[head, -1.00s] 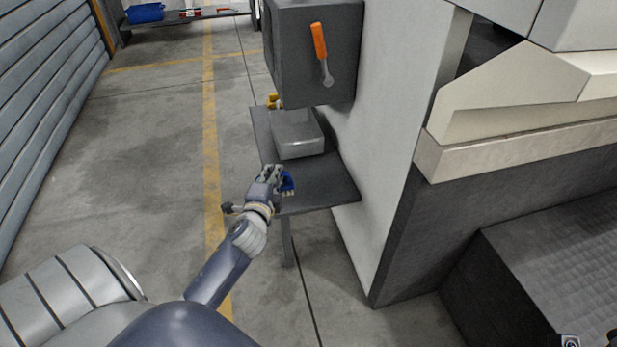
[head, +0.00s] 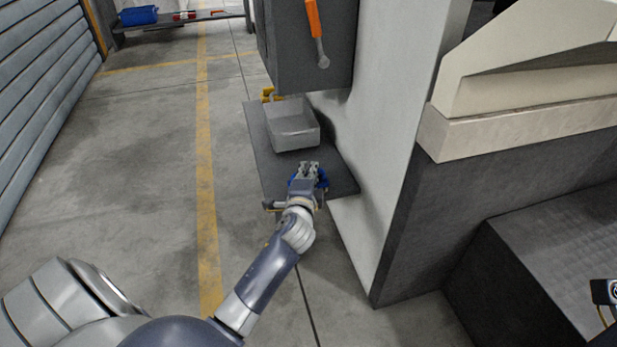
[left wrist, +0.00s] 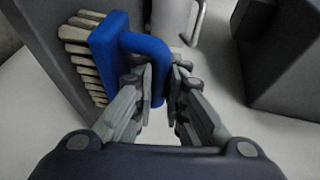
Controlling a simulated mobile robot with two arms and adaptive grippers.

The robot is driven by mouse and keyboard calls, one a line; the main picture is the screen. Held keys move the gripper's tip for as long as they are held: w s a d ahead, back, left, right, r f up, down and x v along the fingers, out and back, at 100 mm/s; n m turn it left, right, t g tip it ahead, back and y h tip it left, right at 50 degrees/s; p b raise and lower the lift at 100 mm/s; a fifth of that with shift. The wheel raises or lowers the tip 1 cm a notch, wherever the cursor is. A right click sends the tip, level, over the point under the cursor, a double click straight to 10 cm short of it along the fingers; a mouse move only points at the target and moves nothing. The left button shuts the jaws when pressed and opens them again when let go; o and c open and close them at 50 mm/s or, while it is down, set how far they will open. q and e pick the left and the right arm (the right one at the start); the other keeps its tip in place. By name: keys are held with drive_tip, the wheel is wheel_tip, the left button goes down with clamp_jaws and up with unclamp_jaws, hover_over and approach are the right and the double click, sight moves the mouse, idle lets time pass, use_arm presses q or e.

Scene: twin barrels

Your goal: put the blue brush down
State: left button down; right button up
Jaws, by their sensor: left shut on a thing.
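The blue brush (left wrist: 112,50) has a blue block, a looped blue handle and pale bristles pointing left in the left wrist view. My left gripper (left wrist: 165,80) is shut on its handle. In the head view the left gripper (head: 309,168) is over the near part of the dark grey shelf (head: 274,180), and the brush (head: 323,179) shows beside the fingers, mostly hidden. I cannot tell whether the brush touches the shelf. My right gripper is not in view.
A grey open bin (head: 292,137) stands on the shelf just beyond the gripper, with a yellow thing (head: 268,94) behind it. A dark box (head: 305,45) with an orange-handled lever (head: 313,20) is above. The pale machine wall (head: 390,130) bounds the right; open floor lies left.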

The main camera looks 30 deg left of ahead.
use_arm(q)
drive_tip(key=shift+f, duration=0.1)
drive_tip(key=c, duration=1.6)
unclamp_jaws()
drive_tip(key=shift+c, duration=0.2)
